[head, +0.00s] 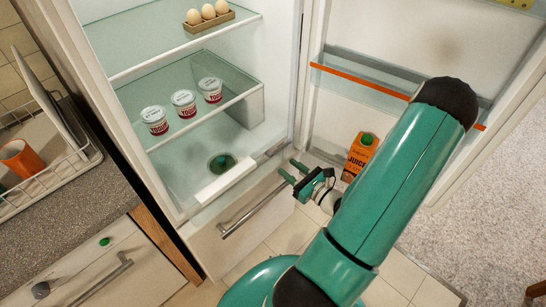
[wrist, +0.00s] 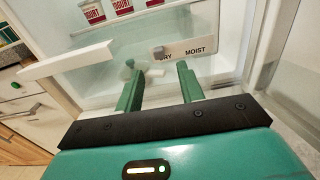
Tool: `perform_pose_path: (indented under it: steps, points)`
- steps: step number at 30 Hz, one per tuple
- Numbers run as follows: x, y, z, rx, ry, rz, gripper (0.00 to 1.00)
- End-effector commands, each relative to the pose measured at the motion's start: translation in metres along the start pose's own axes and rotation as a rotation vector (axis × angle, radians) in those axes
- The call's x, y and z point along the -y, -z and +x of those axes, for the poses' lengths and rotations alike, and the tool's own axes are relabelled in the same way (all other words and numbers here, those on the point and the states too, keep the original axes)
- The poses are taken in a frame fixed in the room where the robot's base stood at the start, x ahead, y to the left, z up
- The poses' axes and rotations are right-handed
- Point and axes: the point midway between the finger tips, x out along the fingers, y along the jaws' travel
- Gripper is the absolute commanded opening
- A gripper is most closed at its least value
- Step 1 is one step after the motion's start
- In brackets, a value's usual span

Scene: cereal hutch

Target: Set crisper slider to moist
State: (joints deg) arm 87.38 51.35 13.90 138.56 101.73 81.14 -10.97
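In the wrist view, the crisper slider is a small grey knob (wrist: 159,54) on a pale label plate (wrist: 184,49) reading DRY and MOIST. The knob sits at the left, DRY end and covers part of that word; MOIST is at the right. My gripper (wrist: 157,76) is open and empty, its two green fingers apart and pointing toward the plate. In the head view, my gripper (head: 291,169) is outside the lower fridge opening, just right of a white bar (head: 226,180). I cannot make out the knob in the head view.
The fridge door (head: 400,95) stands open at the right, with a juice carton (head: 360,155) near it. Yogurt cups (head: 183,103) and eggs (head: 208,13) stand on shelves. A dark green round item (head: 221,163) sits at the bottom. The counter (head: 65,215) is at the left.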

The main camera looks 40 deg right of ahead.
Motion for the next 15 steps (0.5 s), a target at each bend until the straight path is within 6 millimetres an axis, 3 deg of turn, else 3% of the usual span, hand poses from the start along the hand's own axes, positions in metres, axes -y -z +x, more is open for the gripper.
perform_pose_path:
  steps: [9, 15]
  points:
    - [-0.003, 0.000, 0.059, 0.000, -0.006, 0.000, 0.38]
    - [-0.004, 0.000, 0.075, -0.001, -0.005, 0.001, 0.38]
